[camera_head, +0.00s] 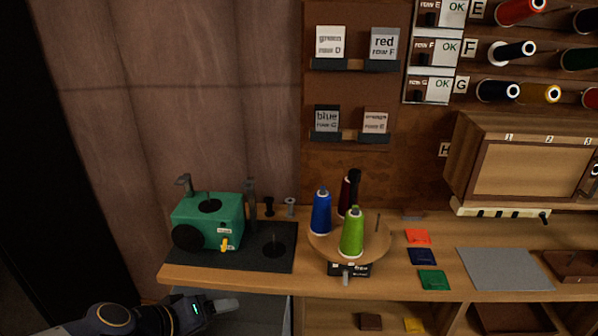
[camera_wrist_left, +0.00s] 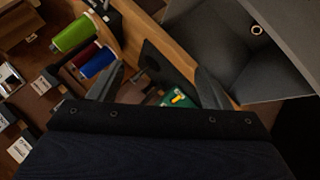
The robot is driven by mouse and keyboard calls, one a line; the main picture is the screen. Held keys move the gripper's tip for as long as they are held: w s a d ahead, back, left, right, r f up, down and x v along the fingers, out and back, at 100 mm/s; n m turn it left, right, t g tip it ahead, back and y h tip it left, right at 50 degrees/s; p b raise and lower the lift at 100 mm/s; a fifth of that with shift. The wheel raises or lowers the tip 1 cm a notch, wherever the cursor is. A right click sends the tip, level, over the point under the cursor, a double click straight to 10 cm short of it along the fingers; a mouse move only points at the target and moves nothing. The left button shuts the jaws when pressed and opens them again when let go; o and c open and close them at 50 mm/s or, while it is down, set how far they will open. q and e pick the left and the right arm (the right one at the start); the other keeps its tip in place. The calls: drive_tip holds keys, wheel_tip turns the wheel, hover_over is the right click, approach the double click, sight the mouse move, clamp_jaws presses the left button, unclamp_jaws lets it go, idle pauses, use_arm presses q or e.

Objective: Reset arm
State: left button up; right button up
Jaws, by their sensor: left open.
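My left gripper (camera_head: 222,305) is at the bottom left of the head view, in front of and below the front edge of the wooden counter (camera_head: 400,294). In the left wrist view the left gripper (camera_wrist_left: 158,82) has its two fingers spread wide with nothing between them touching. The counter edge, the green machine (camera_wrist_left: 178,99) and the spools show beyond the fingers. My right gripper is not in either view.
The green machine (camera_head: 208,221) stands on a black mat at the counter's left. A round wooden stand (camera_head: 377,240) carries blue (camera_head: 321,212), green (camera_head: 352,232) and dark red spools. Coloured squares (camera_head: 422,256) and a grey mat (camera_head: 505,269) lie to the right.

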use_arm(q)
drive_tip(key=s+a+f+m+g+y+b, duration=0.15)
drive_tip(key=s+f+b, duration=0.25)
drive_tip(key=s, duration=0.4)
drive_tip(key=s+a+f+m+g+b, duration=0.1)
drive_tip(key=s+a+f+b, duration=0.25)
drive_tip(key=s, duration=0.35)
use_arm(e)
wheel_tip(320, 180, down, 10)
use_arm(q)
wheel_tip(320, 180, up, 12)
drive_tip(key=p, duration=1.2)
drive_tip(key=shift+d+p, duration=0.35)
drive_tip(key=shift+d, duration=0.1)
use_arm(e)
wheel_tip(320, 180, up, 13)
